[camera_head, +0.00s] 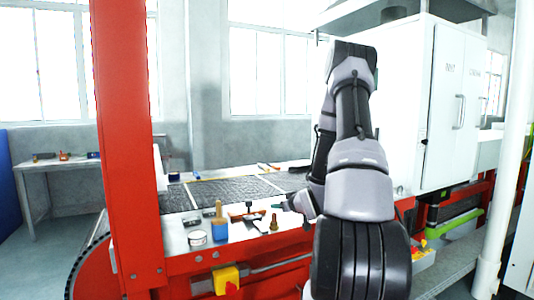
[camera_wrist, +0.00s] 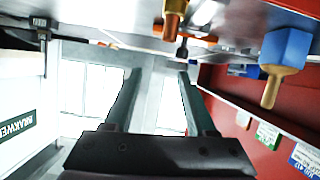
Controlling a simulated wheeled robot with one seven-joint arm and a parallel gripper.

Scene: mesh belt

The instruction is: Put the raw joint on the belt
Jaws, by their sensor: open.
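The mesh belt (camera_head: 235,190) is dark grey and lies behind the metal ledge in the head view. Small items stand on the ledge; a coppery brown fitting (camera_head: 274,225) and a reddish-brown piece (camera_head: 244,214) could be the raw joint, but I cannot tell which. The coppery fitting is also at the top of the wrist view (camera_wrist: 175,16), which looks upside down. My gripper (camera_head: 281,205) is just above the ledge, near the brown pieces. In the wrist view its two fingers (camera_wrist: 160,75) are apart with nothing between them.
A blue brush with a wooden handle (camera_head: 220,224) and a round tin (camera_head: 197,238) stand left on the ledge. A red post (camera_head: 128,150) rises at the left. A white cabinet (camera_head: 440,100) stands at the right. The mesh looks clear.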

